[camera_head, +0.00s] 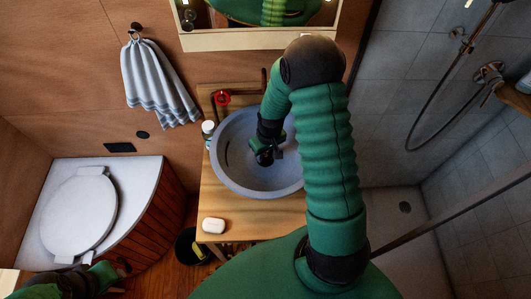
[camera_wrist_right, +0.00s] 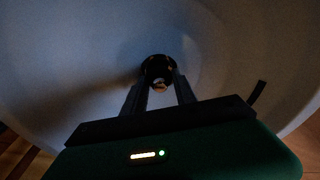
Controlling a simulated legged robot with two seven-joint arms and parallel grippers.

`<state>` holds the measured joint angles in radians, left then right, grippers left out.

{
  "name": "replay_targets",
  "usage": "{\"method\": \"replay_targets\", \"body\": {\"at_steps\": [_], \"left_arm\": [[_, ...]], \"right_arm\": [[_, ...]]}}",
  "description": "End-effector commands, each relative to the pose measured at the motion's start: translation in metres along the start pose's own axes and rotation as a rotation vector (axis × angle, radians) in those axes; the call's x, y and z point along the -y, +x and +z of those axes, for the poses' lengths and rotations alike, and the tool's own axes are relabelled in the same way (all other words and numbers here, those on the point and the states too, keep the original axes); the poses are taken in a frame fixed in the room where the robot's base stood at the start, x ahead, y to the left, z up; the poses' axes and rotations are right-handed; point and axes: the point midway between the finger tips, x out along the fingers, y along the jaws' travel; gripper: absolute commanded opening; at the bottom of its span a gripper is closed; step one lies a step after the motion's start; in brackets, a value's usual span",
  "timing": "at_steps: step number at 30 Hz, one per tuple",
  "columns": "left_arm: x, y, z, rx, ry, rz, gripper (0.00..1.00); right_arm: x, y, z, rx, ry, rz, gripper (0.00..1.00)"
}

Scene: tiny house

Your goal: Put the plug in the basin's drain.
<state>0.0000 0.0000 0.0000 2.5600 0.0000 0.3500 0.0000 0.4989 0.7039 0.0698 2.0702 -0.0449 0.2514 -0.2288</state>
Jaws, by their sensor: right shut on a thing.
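The round grey-blue basin (camera_head: 226,178) stands on a wooden counter and its inside fills the right wrist view (camera_wrist_right: 70,65). My right gripper (camera_head: 265,157) is down inside it. In the right wrist view the fingers (camera_wrist_right: 159,92) are shut on a small dark round thing, which I take for the plug (camera_wrist_right: 158,66), with a brassy spot at its middle. I cannot tell whether the plug touches the basin floor. The drain does not show clearly; my gripper and the plug may cover it. My left gripper (camera_head: 122,267) is low at the left, small and dark.
A white soap (camera_head: 213,225) lies on the counter (camera_head: 250,222) front. A small bottle (camera_head: 208,129) stands left of the basin, with a red thing (camera_head: 222,98) behind. A mirror is above. The toilet (camera_head: 80,213) is left, the shower right.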

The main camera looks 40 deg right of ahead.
Motion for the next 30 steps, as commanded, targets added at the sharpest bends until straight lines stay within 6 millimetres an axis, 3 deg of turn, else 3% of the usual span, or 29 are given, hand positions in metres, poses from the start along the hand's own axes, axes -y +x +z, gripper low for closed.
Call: {"method": "replay_targets", "body": {"at_steps": [30], "left_arm": [[0.0000,-0.0052,-0.0013,0.000,0.000,0.000,0.36]], "right_arm": [[0.0011,-0.0001,0.0006,0.000,0.000,0.000,0.00]]}}
